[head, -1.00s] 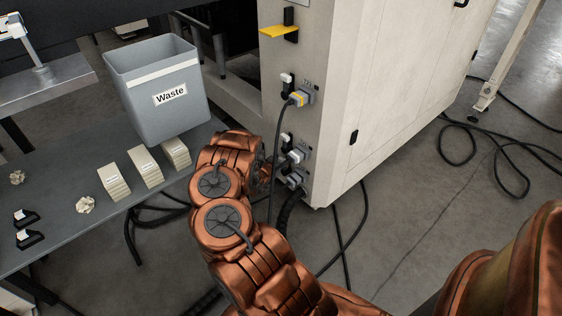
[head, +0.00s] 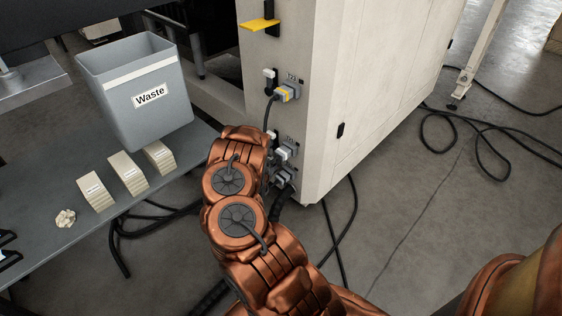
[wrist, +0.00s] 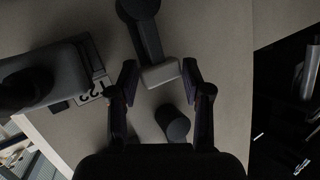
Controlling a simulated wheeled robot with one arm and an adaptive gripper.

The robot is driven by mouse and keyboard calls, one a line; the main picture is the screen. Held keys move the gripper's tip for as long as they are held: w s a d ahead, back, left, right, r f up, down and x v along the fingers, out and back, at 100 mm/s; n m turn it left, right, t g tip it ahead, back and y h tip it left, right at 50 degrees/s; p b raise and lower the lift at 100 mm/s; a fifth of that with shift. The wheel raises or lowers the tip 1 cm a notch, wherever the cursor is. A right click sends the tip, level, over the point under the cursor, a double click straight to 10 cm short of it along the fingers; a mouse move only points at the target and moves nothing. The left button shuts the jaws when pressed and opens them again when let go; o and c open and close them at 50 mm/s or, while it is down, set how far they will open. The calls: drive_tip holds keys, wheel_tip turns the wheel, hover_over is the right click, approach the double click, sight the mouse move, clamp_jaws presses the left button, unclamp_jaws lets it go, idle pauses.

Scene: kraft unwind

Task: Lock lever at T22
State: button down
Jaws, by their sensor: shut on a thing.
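In the wrist view a dark lever (wrist: 148,42) with a pale grey tip (wrist: 160,73) stands out from the beige machine panel (wrist: 221,60). My gripper (wrist: 158,82) has one finger on each side of the pale tip and is shut on it. A dark plug with a cable (wrist: 45,78) is to the left, beside a label (wrist: 93,88) that is only partly readable. In the head view my arm hides the gripper at the lower sockets (head: 284,155). A lower white-tipped lever (head: 272,135) shows just above the arm.
An upper socket with a yellow-banded plug (head: 286,93) has its own white-tipped lever (head: 269,74). A yellow handle (head: 260,25) sticks out above. A grey waste bin (head: 150,120) and several pale stacks stand on the table (head: 40,225) at left. Black cables lie on the floor.

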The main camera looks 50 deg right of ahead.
drive_tip(key=c, duration=0.6)
unclamp_jaws()
drive_tip(key=shift+o, duration=0.2)
drive_tip(key=shift+s+a, duration=0.1)
drive_tip(key=v, duration=1.1)
drive_tip(key=shift+a+r, duration=0.2)
drive_tip(key=shift+a, duration=0.15)
